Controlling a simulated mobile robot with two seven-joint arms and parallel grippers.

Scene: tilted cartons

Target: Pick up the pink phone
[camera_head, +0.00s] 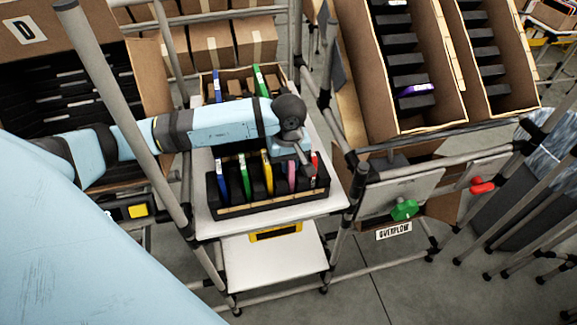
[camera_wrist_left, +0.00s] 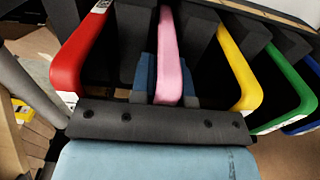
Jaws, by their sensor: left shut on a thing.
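The pink phone (camera_wrist_left: 168,55) stands upright in a slot of a dark foam rack (camera_head: 262,207), between the red and yellow phones. In the head view, part of the pink phone (camera_head: 291,177) shows below my left gripper (camera_head: 297,158). In the left wrist view, the blue-grey fingers of the gripper (camera_wrist_left: 166,88) are on either side of the phone and shut on it. The phone's lower part is hidden in the rack. My right gripper is not in view.
A red phone (camera_wrist_left: 75,55) and a yellow phone (camera_wrist_left: 238,65) stand close on either side, with green (camera_wrist_left: 290,82) and blue ones beyond. The rack stands on a white cart shelf (camera_head: 215,228). Tilted cartons (camera_head: 452,75) with black dividers are at the upper right.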

